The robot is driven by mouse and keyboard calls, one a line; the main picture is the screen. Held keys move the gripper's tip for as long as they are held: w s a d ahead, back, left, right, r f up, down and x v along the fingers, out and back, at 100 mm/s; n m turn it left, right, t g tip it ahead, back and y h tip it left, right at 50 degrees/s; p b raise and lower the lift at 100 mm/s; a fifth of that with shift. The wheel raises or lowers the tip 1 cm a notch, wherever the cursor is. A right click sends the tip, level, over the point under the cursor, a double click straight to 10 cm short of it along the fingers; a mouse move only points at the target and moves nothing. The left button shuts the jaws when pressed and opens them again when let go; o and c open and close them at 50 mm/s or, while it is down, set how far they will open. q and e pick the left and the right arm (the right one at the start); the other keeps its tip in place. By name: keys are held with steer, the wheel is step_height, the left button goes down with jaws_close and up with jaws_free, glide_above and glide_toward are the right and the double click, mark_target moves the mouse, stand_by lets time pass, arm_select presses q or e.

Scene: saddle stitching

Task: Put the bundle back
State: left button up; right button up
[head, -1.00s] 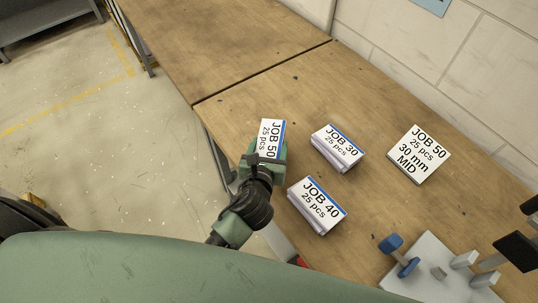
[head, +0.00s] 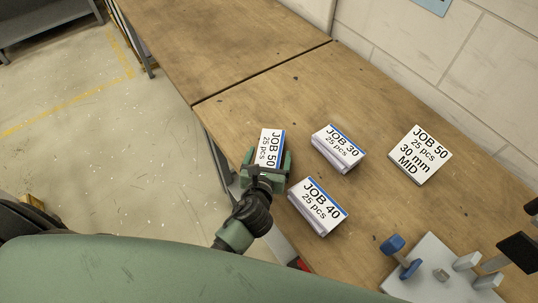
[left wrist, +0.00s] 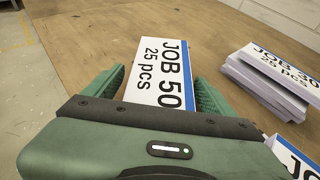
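The JOB 50 bundle (head: 269,146), white with a blue edge stripe, lies flat at the front edge of the wooden bench. It also shows in the left wrist view (left wrist: 162,75). My left gripper (head: 267,160) is at the bundle's near end, with one green finger on each side. In the left wrist view the fingers (left wrist: 160,95) stand spread, with a small gap visible beside the bundle. The bundle's near end is hidden behind the gripper body. My right gripper is not in view.
The JOB 30 bundle (head: 338,148) and JOB 40 bundle (head: 318,206) lie just right of my left gripper. A grey fixture plate (head: 432,268) with a blue knob stands at lower right. The bench (head: 290,90) is clear beyond.

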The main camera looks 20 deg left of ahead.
arm_select(q)
steer(key=shift+r, duration=0.15)
steer(key=b+v, duration=0.1)
steer(key=v, duration=1.1)
